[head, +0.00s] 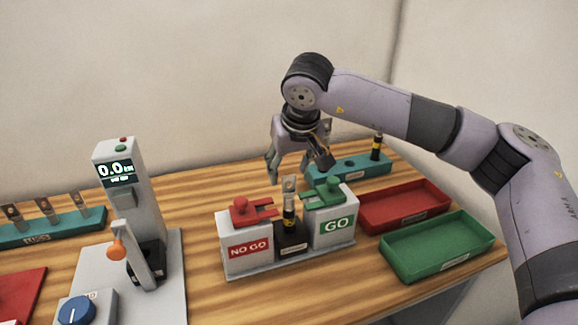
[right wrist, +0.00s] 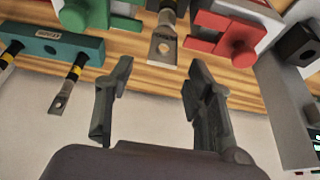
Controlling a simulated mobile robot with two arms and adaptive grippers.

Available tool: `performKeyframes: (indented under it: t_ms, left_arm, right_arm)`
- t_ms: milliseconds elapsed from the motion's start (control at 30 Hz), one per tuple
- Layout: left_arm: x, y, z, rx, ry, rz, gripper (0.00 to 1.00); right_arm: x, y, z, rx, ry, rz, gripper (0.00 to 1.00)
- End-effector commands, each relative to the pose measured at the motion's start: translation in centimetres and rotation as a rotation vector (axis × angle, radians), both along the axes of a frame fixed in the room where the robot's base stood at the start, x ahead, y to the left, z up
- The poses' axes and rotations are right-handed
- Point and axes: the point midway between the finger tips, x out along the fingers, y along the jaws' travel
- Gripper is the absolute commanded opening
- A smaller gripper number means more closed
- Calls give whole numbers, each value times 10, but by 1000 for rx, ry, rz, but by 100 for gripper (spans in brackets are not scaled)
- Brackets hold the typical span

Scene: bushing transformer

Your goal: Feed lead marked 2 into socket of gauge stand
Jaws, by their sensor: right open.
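The gauge stand (head: 290,259) has a NO GO block on the left, a GO block on the right and a dark socket block (head: 291,238) between them. A lead (head: 289,214) with a black and yellow band and a flat metal lug stands upright in that socket. Its lug (right wrist: 163,48) also shows in the right wrist view. I cannot read a number on it. My right gripper (head: 299,174) is open and empty, above and behind the stand. In the right wrist view, both fingers (right wrist: 157,75) are apart with nothing between them. My left gripper is out of view.
A teal rack (head: 350,170) with another lead (head: 376,147) stands behind the stand. Red (head: 405,208) and green (head: 437,246) trays lie to the right. A tester with a display (head: 117,172) and a second teal rack (head: 50,227) stand at left.

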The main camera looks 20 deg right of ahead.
Motion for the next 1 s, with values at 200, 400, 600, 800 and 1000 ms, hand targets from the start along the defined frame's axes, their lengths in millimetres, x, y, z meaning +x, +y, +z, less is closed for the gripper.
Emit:
performKeyframes:
  t_ms: [200,400,600,800,1000]
  left_arm:
    - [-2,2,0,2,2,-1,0]
    - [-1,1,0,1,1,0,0]
    - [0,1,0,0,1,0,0]
    - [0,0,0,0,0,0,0]
    - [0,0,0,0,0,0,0]
  right_arm:
    - [-1,0,2,0,1,0,49]
    - [-11,0,29,0,-2,1,49]
    - [-28,-1,70,1,-4,1,49]
    - [-40,-1,99,0,-2,0,49]
    - [-46,-1,110,1,1,0,49]
